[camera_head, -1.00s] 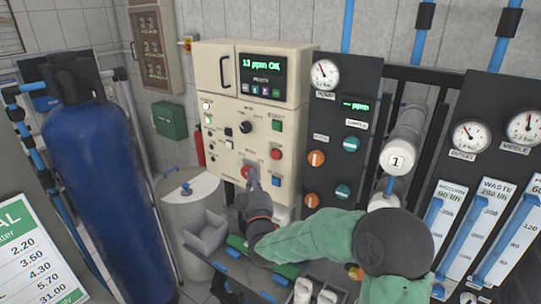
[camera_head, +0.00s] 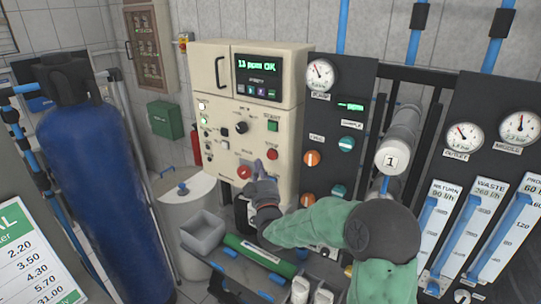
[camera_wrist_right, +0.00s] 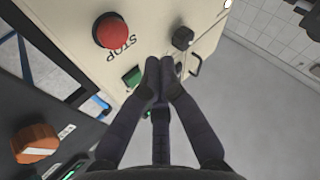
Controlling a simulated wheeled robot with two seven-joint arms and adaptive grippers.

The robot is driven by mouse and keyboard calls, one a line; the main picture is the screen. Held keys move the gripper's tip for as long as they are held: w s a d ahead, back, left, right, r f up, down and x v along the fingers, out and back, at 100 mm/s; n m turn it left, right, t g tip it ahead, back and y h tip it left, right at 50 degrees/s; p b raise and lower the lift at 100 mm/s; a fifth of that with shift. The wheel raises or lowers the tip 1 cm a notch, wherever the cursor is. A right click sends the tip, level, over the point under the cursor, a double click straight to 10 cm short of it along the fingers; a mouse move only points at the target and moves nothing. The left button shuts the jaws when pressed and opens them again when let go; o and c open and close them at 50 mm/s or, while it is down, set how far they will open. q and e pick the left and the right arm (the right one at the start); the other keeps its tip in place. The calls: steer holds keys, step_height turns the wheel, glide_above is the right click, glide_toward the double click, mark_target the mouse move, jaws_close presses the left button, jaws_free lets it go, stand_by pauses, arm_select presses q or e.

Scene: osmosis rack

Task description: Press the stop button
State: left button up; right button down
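The stop button (camera_head: 272,154) is a round red button on the cream control cabinet (camera_head: 203,150). In the right wrist view the red stop button (camera_wrist_right: 110,30) has the word STOP upside down beside it. My right gripper (camera_head: 259,168) is in front of the panel, just left of and below the stop button in the head view. In the right wrist view its fingertips (camera_wrist_right: 163,65) are together with nothing between them, beside the green button (camera_wrist_right: 132,77) and apart from the stop button. My left gripper is not in view.
A second red button (camera_head: 244,172) is lower left on the panel. A black knob (camera_head: 241,127) and the green start button (camera_head: 273,126) are above. A gauge panel with an orange valve (camera_head: 312,158) stands to the right. A grey bin (camera_head: 203,232) is below.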

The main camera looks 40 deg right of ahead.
mark_target(267, 153)
steer(key=shift+w+d+b, duration=0.25)
steer(key=shift+d+b, duration=0.1)
steer(key=shift+d, duration=0.55)
steer(key=shift+w+d+b, duration=0.2)
steer(key=shift+d+b, duration=0.1)
steer(key=shift+d, duration=0.6)
steer(key=shift+w+d+b, duration=0.15)
steer(key=shift+d+b, duration=0.25)
steer(key=shift+b, duration=0.1)
steer(key=shift+w+d+b, duration=0.1)
steer(key=shift+d+b, duration=0.25)
steer(key=shift+d, duration=0.05)
stand_by(0.8)
steer(key=shift+a, duration=0.2)
steer(key=shift+s+a+b, duration=0.25)
steer(key=shift+a+b, duration=0.15)
steer(key=shift+a, duration=0.25)
